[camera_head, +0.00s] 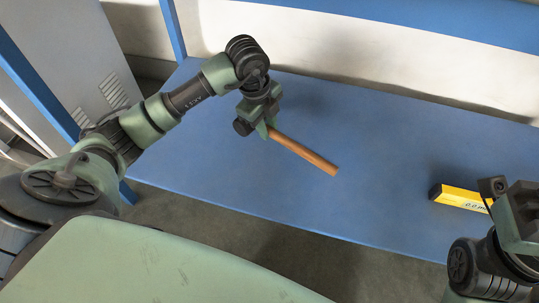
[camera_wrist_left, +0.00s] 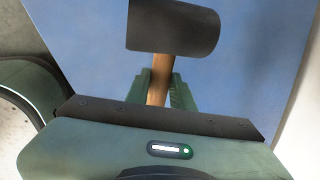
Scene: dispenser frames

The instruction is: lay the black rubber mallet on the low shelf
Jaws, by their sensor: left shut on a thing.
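The black rubber mallet has a dark head (camera_wrist_left: 173,28) and a wooden handle (camera_head: 306,153). My left gripper (camera_head: 263,123) is shut on the handle, close below the head. In the head view the handle points down and to the right over the low blue shelf (camera_head: 220,180), and the head is mostly hidden by the gripper. In the left wrist view the handle (camera_wrist_left: 158,80) runs between the two green fingers. I cannot tell whether the mallet touches the shelf. My right gripper (camera_head: 518,218) is at the right edge, partly cut off; its jaws are unclear.
A yellow and black box-like object (camera_head: 459,198) with writing lies on the shelf at the right, near my right gripper. A blue upper board (camera_head: 430,22) crosses the top. A blue post (camera_head: 173,30) stands at the back left. The shelf's middle is clear.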

